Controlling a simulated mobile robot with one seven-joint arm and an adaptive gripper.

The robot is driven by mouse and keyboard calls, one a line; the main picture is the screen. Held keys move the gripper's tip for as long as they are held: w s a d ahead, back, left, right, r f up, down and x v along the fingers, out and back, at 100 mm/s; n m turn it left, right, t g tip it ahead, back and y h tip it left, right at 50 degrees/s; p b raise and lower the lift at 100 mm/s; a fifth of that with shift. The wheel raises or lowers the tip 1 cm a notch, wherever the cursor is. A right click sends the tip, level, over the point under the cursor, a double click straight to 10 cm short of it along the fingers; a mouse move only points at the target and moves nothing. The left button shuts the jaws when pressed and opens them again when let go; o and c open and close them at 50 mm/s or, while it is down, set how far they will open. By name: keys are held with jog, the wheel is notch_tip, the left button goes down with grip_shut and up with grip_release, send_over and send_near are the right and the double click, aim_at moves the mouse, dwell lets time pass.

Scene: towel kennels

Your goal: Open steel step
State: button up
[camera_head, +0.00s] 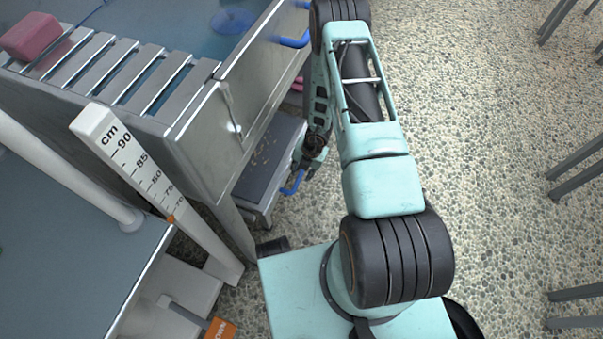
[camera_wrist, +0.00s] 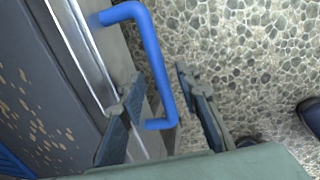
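The steel step (camera_head: 263,217) is low under the metal tub table, with a dark, tan-flecked top. In the wrist view its dark top (camera_wrist: 50,100) and bright metal edge fill the left side. Its blue handle (camera_head: 293,186) sticks out toward the open floor. The handle (camera_wrist: 157,60) is a bent bar in the wrist view. My gripper (camera_head: 312,160) is down at the handle. In the wrist view my gripper (camera_wrist: 159,78) is open, one finger on the step side of the bar and one on the floor side. I cannot tell whether either finger touches it.
The steel tub (camera_head: 200,130) with a slatted grate stands above the step, with another blue handle (camera_head: 295,41). A measuring post (camera_head: 150,185) and a grey-topped table (camera_head: 70,250) stand at left. Pebbled floor (camera_head: 480,130) is clear at right, except for grey legs at the edge.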

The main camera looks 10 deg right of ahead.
jog(key=shift+f, duration=0.15)
jog(key=shift+c, duration=0.2)
grip_shut()
